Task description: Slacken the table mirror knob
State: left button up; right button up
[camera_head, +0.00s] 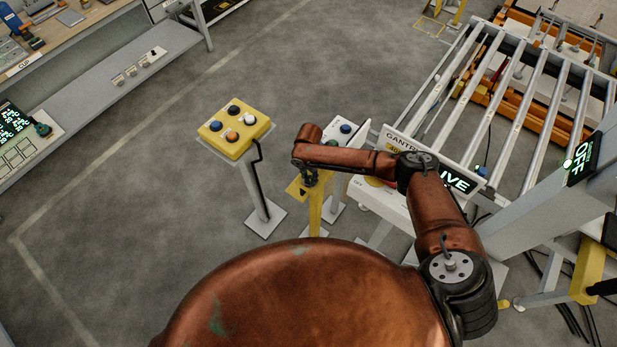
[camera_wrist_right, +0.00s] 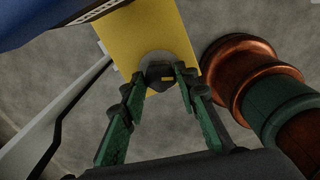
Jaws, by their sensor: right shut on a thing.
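A dark knob (camera_wrist_right: 160,72) sits on a round grey base on a yellow plate (camera_wrist_right: 128,42) in the right wrist view. My right gripper (camera_wrist_right: 157,88) has its green fingers on either side of the knob, shut on it at the fingertips. In the head view my right gripper (camera_head: 310,177) is small and partly covered by my arm, over the yellow plate (camera_head: 296,188) on its yellow post (camera_head: 315,215); the knob is hidden there. I cannot make out a mirror in either view. My left gripper is not in view.
A yellow button box (camera_head: 247,126) on a grey stand is left of the gripper. A white button panel (camera_head: 340,128) and the gantry sign (camera_head: 402,147) are close by. A roller conveyor (camera_head: 490,95) lies at right. The floor at left is clear.

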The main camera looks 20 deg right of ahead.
aim_at(309, 179)
jog(key=shift+s+f+n, duration=0.1)
jog(key=shift+s+n, duration=0.05)
jog(key=shift+n, duration=0.15)
jog(key=o, duration=1.1)
jog(key=shift+o, duration=0.2)
notch_tip(309, 179, up, 12)
